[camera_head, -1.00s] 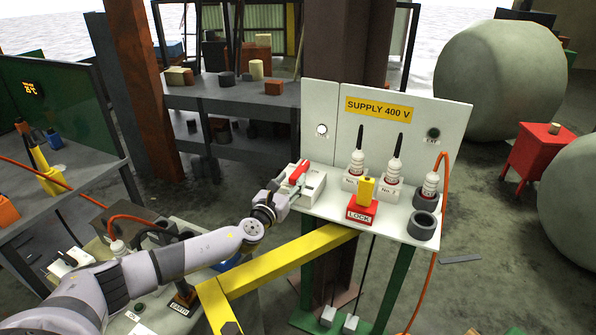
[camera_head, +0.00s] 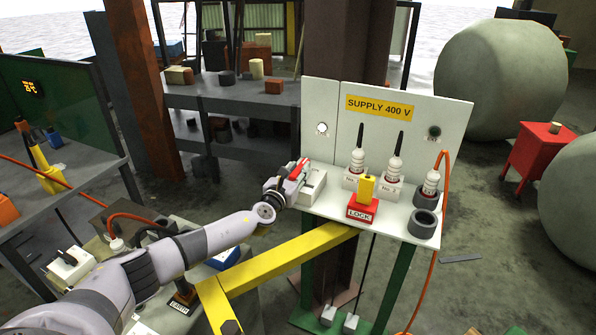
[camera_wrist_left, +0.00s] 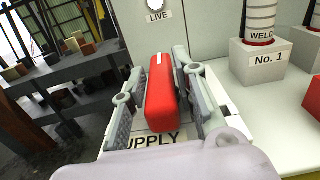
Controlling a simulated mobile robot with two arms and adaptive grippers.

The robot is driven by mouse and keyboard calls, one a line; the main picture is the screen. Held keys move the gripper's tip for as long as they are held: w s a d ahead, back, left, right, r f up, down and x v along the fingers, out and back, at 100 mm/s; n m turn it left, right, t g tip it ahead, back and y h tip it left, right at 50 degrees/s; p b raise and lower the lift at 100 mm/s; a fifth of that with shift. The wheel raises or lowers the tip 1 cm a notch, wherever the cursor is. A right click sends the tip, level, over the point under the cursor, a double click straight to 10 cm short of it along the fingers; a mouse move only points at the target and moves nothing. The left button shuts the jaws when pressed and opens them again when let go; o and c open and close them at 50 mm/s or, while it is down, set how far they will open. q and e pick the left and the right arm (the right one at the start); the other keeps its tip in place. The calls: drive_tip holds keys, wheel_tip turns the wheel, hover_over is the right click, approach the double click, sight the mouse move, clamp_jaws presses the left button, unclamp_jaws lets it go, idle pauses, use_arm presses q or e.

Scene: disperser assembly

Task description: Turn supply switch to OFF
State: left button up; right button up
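The supply switch is a white box (camera_head: 315,186) with a red handle (camera_head: 303,166), at the left end of the white supply panel's shelf. In the left wrist view the red handle (camera_wrist_left: 160,100) stands up between my gripper's two fingers, above a partly hidden "SUPPLY" label (camera_wrist_left: 155,140). My left gripper (camera_head: 297,174) is at the switch, with its fingers (camera_wrist_left: 166,68) open on both sides of the handle. Narrow gaps seem to show beside the handle; firm contact cannot be told. My right gripper is not in view.
A "LIVE" lamp (camera_head: 322,129) is on the panel above the switch. To the right stand white welding plugs (camera_head: 357,160), a red lock block (camera_head: 362,211) with a yellow top, and a dark ring socket (camera_head: 423,225). A yellow beam (camera_head: 290,262) runs below my left arm.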

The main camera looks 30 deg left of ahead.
use_arm(q)
clamp_jaws()
